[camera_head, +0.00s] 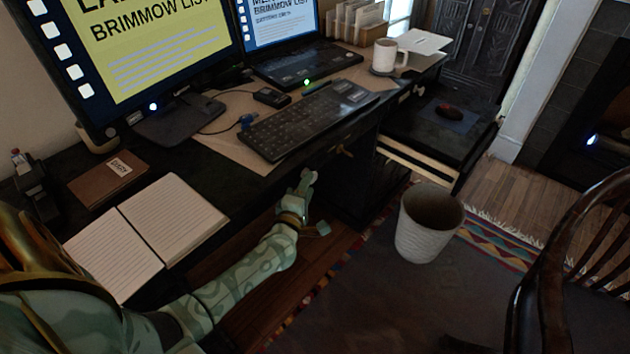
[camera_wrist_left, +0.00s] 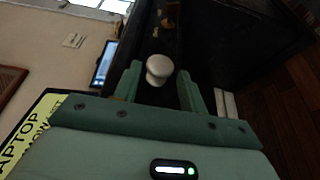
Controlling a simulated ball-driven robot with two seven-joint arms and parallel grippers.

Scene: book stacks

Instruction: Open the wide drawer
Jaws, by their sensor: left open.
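The dark desk (camera_head: 350,108) has a drawer front under its top edge, mostly in shadow in the head view. A small brass-coloured knob or pull (camera_head: 345,151) shows there. My left gripper (camera_head: 307,205) is open, below the desk's front edge. In the left wrist view a pale round knob (camera_wrist_left: 158,68) on a dark front appears between the open fingers of my left gripper (camera_wrist_left: 160,87); I cannot tell whether they touch it. A second knob (camera_wrist_left: 169,22) lies beyond it. I cannot tell which knob belongs to the wide drawer. My right gripper is not in view.
A white bin (camera_head: 428,225) and a wooden chair (camera_head: 575,270) stand on the floor. An open notebook (camera_head: 172,215) lies near the desk's front edge.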

